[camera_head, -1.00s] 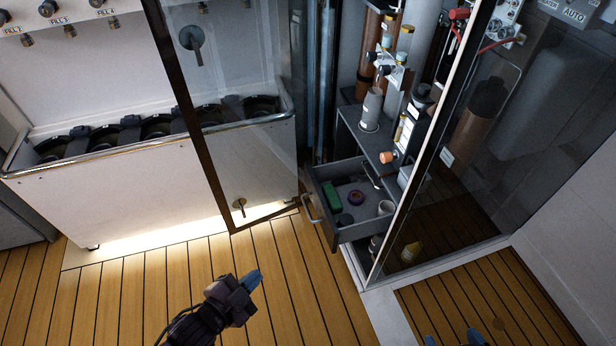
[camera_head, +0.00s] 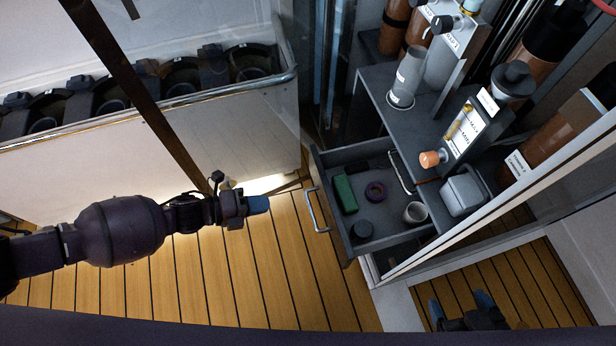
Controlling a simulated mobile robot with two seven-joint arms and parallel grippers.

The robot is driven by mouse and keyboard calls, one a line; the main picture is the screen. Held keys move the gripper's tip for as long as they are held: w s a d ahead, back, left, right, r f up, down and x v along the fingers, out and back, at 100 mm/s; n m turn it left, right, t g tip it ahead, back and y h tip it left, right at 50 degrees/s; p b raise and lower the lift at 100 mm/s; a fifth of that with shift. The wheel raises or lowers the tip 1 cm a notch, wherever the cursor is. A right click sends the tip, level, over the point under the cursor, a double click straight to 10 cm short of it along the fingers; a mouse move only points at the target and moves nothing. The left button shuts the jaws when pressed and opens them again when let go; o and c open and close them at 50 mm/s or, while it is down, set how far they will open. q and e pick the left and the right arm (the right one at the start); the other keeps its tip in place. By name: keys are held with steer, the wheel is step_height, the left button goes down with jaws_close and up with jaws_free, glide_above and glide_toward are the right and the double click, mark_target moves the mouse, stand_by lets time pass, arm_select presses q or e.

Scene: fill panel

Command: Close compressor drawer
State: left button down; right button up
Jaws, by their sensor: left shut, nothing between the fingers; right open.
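The compressor drawer (camera_head: 352,160) is a dark grey drawer pulled out of the cabinet under the compressor. Its silver handle (camera_head: 313,212) is on its left-facing front. My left gripper (camera_head: 262,204), with blue fingertips, is shut and empty. It is left of the handle and apart from it. My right gripper (camera_head: 460,306) is open and empty at the lower right, beyond the cabinet's frame.
An open glass door with a dark frame (camera_head: 150,110) stands behind my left arm. A white filling station (camera_head: 230,130) with a metal rail is at the left. The cabinet's pale frame (camera_head: 480,220) runs between the drawer and my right gripper. Wooden floor (camera_head: 290,290) is clear below the drawer.

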arm_select(q)
steer(key=d, duration=0.1)
steer(key=b, duration=0.3)
glide_toward(325, 194)
steer(key=x, duration=0.2)
steer(key=f+x, duration=0.1)
steer(key=x, duration=0.2)
steer(key=shift+d+f, duration=0.1)
steer(key=shift+w+d, duration=0.25)
steer(key=shift+d, duration=0.45)
steer(key=shift+w+d, duration=0.1)
steer(key=shift+d, duration=0.1)
arm_select(e)
steer(key=shift+w+a+f+n, duration=0.15)
steer(key=shift+a+f+n, duration=0.1)
steer(key=shift+n, duration=0.15)
